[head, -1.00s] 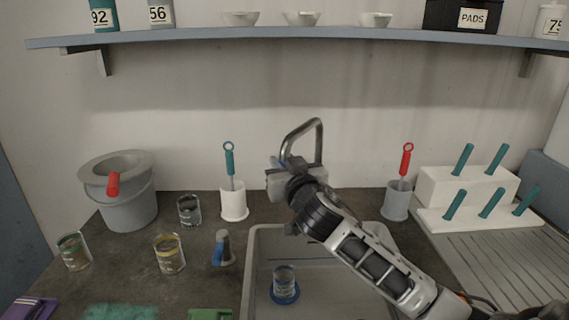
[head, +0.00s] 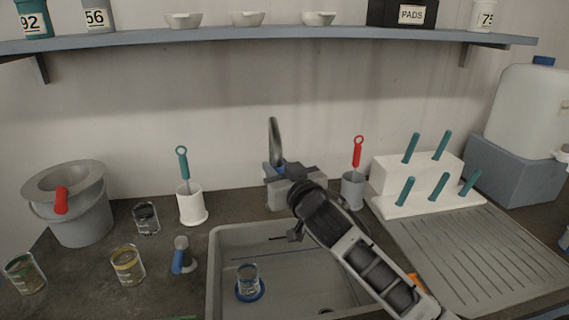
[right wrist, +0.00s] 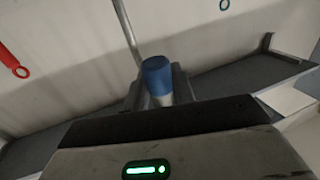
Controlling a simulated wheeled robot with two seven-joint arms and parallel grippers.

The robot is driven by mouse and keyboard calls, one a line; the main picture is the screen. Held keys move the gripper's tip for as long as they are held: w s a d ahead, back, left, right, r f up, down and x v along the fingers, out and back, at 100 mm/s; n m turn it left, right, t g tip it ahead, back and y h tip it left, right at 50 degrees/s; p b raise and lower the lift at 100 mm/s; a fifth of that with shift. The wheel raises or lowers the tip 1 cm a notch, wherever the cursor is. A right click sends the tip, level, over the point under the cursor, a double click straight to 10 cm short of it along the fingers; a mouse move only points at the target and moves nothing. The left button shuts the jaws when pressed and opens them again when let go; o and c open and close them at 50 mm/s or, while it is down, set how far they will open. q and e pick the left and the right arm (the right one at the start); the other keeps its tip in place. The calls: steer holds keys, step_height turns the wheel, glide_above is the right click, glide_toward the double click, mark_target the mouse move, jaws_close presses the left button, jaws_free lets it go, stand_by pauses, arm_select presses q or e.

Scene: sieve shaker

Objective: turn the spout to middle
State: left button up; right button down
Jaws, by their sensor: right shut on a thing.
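The grey metal spout (head: 275,143) rises at the back edge of the sink. In the head view it shows nearly edge-on, as one narrow upright shape, so it points roughly toward or away from me. My right gripper (head: 280,173) is at the lower part of the spout and shut on it. In the right wrist view a blue round piece (right wrist: 157,76) sits between the fingers, and the spout's tube (right wrist: 125,28) runs up behind it. The spout's foot is mostly hidden by my gripper. My left gripper is not in view.
The grey sink (head: 222,278) holds a glass jar (head: 247,277) on a blue base. A grey cup (head: 352,190) with a red-handled brush stands close right of my gripper, and a white holder (head: 192,204) stands left. A shelf (head: 280,35) runs above.

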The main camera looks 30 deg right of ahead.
steer(key=shift+s+d, duration=0.25)
steer(key=shift+d, duration=0.65)
steer(key=c, duration=1.2)
jaws_free()
steer(key=shift+s+a, duration=0.1)
steer(key=s, duration=0.5)
steer(key=s+b, duration=0.1)
steer(key=s, duration=0.9)
steer(key=shift+s+a, duration=0.35)
